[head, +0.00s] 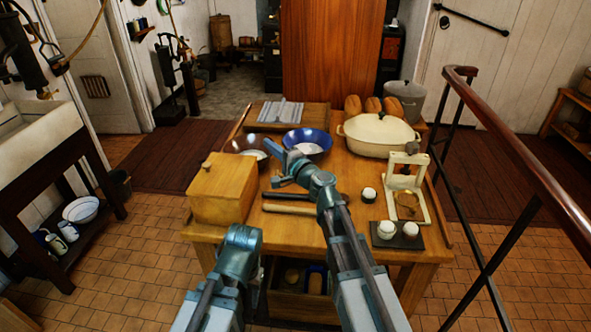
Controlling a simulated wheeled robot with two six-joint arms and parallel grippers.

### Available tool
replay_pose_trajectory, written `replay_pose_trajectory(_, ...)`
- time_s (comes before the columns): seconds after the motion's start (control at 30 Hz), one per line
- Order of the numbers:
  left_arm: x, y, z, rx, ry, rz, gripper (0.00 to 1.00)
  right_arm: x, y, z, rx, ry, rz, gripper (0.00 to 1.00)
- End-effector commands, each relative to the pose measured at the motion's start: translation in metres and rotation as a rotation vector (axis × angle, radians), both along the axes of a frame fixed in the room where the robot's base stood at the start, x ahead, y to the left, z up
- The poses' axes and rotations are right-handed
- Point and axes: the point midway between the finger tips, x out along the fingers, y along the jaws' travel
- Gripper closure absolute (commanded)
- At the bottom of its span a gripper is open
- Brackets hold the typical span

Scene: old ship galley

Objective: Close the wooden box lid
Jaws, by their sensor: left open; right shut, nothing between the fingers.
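The wooden box (222,192) stands at the table's left front corner. My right gripper (284,167) is shut and empty above the table, right of the box and in front of the blue bowl (307,142).
The wooden table (340,180) also holds wooden-handled tools (288,209), a cream pot (378,134), loaves (372,105), a cream press (406,190) and small cups on a dark tray (408,240). An open drawer or crate (300,305) is below. A handrail (520,160) runs along the right.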

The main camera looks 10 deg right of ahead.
Motion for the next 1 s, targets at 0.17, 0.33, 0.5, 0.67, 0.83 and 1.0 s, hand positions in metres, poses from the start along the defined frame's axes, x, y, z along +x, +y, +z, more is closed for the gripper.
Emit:
replay_pose_trajectory(0.17, 0.000, 0.000, -0.037, 0.000, 0.000, 0.000, 0.50, -0.005, -0.015, -0.019, 0.108, -0.033, -0.001, 1.00)
replay_pose_trajectory(0.33, 0.000, 0.000, -0.043, 0.000, 0.000, 0.000, 0.50, -0.011, -0.041, -0.018, 0.142, -0.044, -0.005, 1.00)
replay_pose_trajectory(0.5, 0.000, 0.000, -0.047, 0.000, 0.000, 0.000, 0.50, -0.020, -0.060, -0.023, 0.141, -0.044, -0.002, 1.00)
replay_pose_trajectory(0.67, 0.000, 0.000, -0.048, 0.000, 0.000, 0.000, 0.50, -0.032, -0.066, -0.024, 0.141, -0.042, -0.002, 1.00)
replay_pose_trajectory(0.83, 0.000, 0.000, -0.048, 0.000, 0.000, 0.000, 0.50, -0.035, -0.068, -0.025, 0.141, -0.042, -0.001, 1.00)
replay_pose_trajectory(1.0, 0.000, 0.000, -0.048, 0.000, 0.000, 0.001, 0.50, -0.035, -0.068, -0.025, 0.141, -0.042, 0.000, 1.00)
